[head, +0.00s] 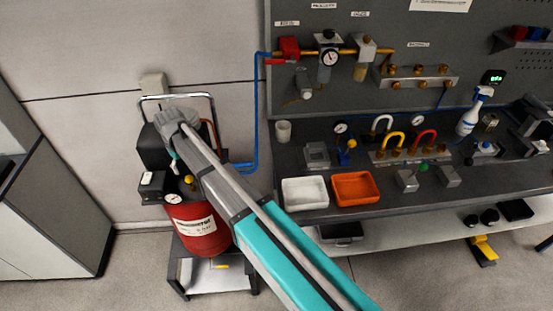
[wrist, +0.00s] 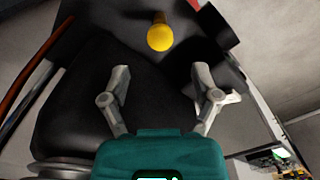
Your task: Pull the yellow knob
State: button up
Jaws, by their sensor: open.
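The yellow knob (wrist: 159,37) is a round ball on a short brassy stem in the wrist view, standing against a black housing (wrist: 75,95). In the head view a yellow knob (head: 189,180) shows on the compressor, just above its red tank (head: 196,228) and beside my arm. My gripper (wrist: 161,72) is open and empty, its two grey fingers spread wide. The knob lies beyond the fingertips in the wrist view, roughly centred between them, and no finger touches it. In the head view my arm hides part of the compressor, and the fingers are hard to make out.
A pressure gauge (head: 173,198) and a black box (head: 152,186) sit close to the knob. A chrome handle (head: 178,96) rises behind. To the right, the workbench holds a white tray (head: 305,204), an orange tray (head: 369,200) and another yellow ball (head: 352,143).

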aim_at(189, 177)
jog(key=shift+r+p, duration=3.65)
jog(key=shift+r, duration=0.3)
jog(key=d+m, duration=0.1)
jog(key=d, duration=0.3)
jog(key=d+f+b, duration=0.1)
jog(key=d, duration=0.4)
jog(key=d+f+m+b, duration=0.1)
jog(key=d, duration=0.4)
jog(key=shift+s+d+f+m, duration=0.15)
jog(key=shift+s+f+m, duration=0.05)
jog(key=shift+s+m, duration=0.1)
jog(key=s+d+f+m+b, duration=0.1)
jog(key=s+d, duration=0.1)
jog(key=d, duration=0.6)
jog(key=s+d+f+m+b, duration=0.1)
jog(key=s+d+m, duration=0.1)
jog(key=d, duration=0.6)
jog(key=shift+s+d+f+m+b, duration=0.15)
jog(key=shift+s+d+m+b, duration=0.15)
jog(key=shift+b, duration=0.1)
